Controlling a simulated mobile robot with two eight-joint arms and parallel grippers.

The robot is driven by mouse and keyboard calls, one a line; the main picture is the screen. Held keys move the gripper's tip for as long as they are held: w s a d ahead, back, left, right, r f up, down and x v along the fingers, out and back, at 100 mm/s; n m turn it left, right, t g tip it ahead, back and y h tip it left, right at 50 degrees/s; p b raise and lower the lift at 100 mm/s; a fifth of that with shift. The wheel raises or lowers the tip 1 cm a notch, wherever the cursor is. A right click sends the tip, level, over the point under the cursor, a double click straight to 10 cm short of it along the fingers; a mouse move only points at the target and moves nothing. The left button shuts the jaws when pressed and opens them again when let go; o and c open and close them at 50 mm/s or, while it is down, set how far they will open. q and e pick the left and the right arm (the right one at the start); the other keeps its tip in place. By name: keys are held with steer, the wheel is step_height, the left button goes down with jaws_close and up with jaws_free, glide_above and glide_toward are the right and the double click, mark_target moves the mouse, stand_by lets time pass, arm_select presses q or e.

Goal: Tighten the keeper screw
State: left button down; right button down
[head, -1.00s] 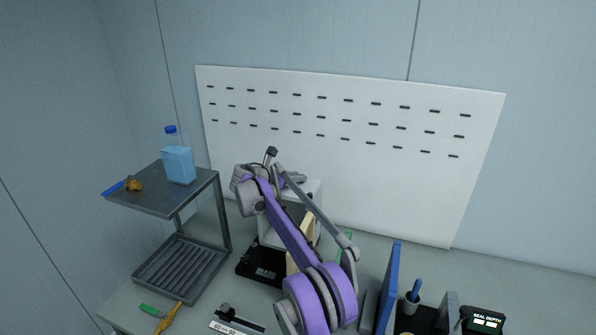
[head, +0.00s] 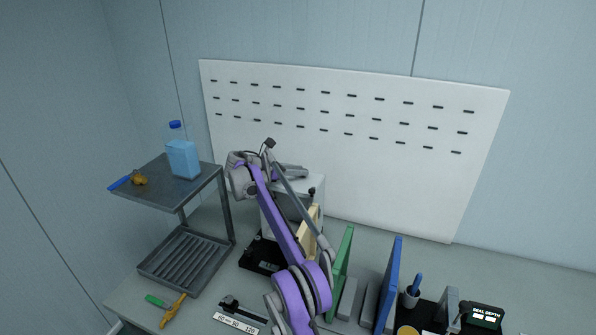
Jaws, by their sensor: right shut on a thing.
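A pale grey box-shaped fixture (head: 312,196) stands on the bench behind my purple right arm, with a small dark knob (head: 311,191) on its upper right side. A cream panel (head: 307,232) stands in front of it. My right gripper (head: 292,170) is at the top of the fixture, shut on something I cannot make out. A small black block (head: 270,143) shows just above the wrist. The arm hides much of the fixture. I cannot pick out the keeper screw for sure. My left gripper is not in view.
A two-level metal rack (head: 187,205) at left carries a blue bottle (head: 183,158). Green (head: 344,262) and blue (head: 388,286) upright panels, a cup (head: 410,297) and a depth display (head: 482,316) stand at right. A slotted white board (head: 380,170) is behind.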

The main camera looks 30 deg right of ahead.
steer(key=c, duration=0.6)
jaws_free()
steer(key=shift+a, duration=0.1)
